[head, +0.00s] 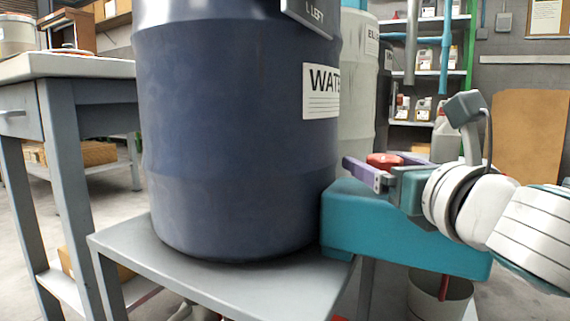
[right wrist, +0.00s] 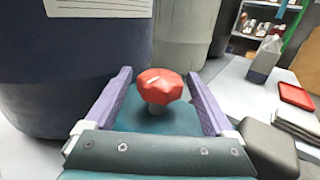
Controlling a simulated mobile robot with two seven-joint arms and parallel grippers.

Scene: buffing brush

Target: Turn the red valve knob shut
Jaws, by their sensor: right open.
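The red valve knob (right wrist: 160,86) stands on a short grey stem above a teal surface, between the two purple fingers of my right gripper (right wrist: 160,100). The fingers are open, with a gap on each side of the knob. In the head view the red knob (head: 384,160) shows partly behind the finger of my right gripper (head: 375,172). The teal block (head: 375,225) under it sits beside the large blue barrel (head: 240,130) labelled as water. My left gripper is not in view.
The barrel stands on a grey metal stand (head: 240,285). A pale barrel (head: 358,100) is close behind it. A grey workbench (head: 70,65) is at the left. A bucket (head: 440,297) is below the teal block. A red tray (right wrist: 297,97) lies to the right in the wrist view.

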